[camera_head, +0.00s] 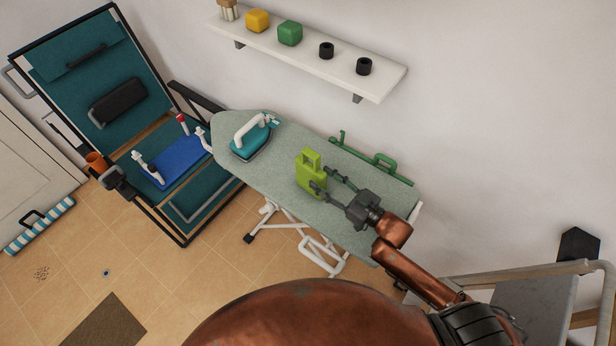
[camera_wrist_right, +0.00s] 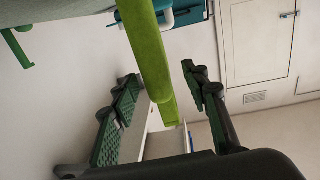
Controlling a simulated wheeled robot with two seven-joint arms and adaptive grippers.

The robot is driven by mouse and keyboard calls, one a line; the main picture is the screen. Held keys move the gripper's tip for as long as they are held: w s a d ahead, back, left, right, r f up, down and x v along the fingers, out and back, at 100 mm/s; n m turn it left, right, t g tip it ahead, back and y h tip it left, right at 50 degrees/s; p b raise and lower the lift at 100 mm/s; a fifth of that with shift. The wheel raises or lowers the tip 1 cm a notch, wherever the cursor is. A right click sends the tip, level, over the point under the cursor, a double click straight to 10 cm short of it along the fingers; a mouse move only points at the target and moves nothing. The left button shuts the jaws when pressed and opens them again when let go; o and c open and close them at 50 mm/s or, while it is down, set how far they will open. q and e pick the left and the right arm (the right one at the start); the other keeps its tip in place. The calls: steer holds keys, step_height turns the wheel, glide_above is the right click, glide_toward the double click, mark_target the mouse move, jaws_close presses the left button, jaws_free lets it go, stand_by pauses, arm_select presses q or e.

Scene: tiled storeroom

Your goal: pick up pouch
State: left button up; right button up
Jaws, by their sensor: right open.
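The pouch (camera_head: 313,181) is lime green with a narrower top. It stands on the grey-green ironing board (camera_head: 275,180), right of the iron. My right gripper (camera_head: 325,178) reaches in from the right with its fingers spread open at the pouch's near side. In the right wrist view the pouch (camera_wrist_right: 148,52) shows as a green band in the gap between the two fingers of the open right gripper (camera_wrist_right: 160,82). I cannot tell whether either finger touches it. My left gripper is not in view.
A teal iron (camera_head: 250,142) stands on the board's left part. A green rail-like object (camera_head: 378,163) lies along the far edge. A wall shelf (camera_head: 330,62) hangs above. A teal-panelled cart (camera_head: 135,75) is at left, and a metal-railed platform (camera_head: 535,300) is at lower right.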

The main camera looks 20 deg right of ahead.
mark_target(310, 170)
steer(key=x, duration=0.5)
steer(key=shift+w+a+r, duration=0.1)
steer(key=shift+w+r, duration=0.05)
steer(key=shift+w, duration=0.25)
steer(key=shift+c, duration=0.4)
jaws_close()
